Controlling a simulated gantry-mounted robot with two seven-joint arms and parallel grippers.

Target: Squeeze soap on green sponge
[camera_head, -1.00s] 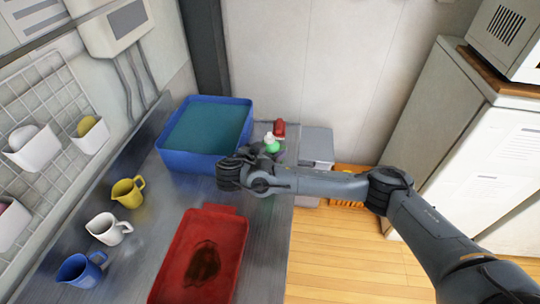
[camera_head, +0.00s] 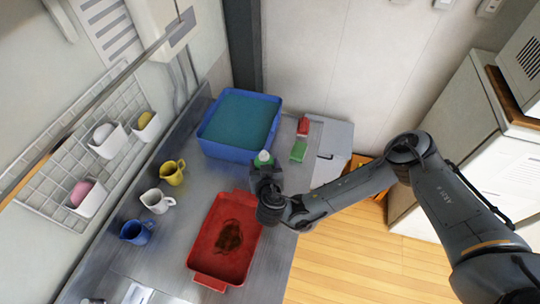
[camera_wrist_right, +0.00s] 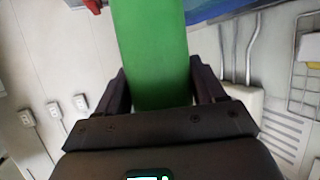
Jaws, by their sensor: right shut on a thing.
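The green soap bottle (camera_head: 264,159) with a white cap is in my right gripper (camera_head: 266,178) in the head view. My right gripper is shut on it, above the metal counter between the blue tub and the red tray. In the right wrist view the green bottle body (camera_wrist_right: 152,50) fills the gap between the fingers (camera_wrist_right: 160,92). The green sponge (camera_head: 299,151) lies to the right of the bottle, apart from it. The gripper hides the lower part of the bottle. My left gripper is not in view.
A red sponge (camera_head: 304,125) lies just behind the green one. A blue tub (camera_head: 225,151) holds teal water. A red tray (camera_head: 208,263) with a dark stain is in front. Yellow (camera_head: 172,175), white (camera_head: 157,201) and blue (camera_head: 134,233) jugs stand left.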

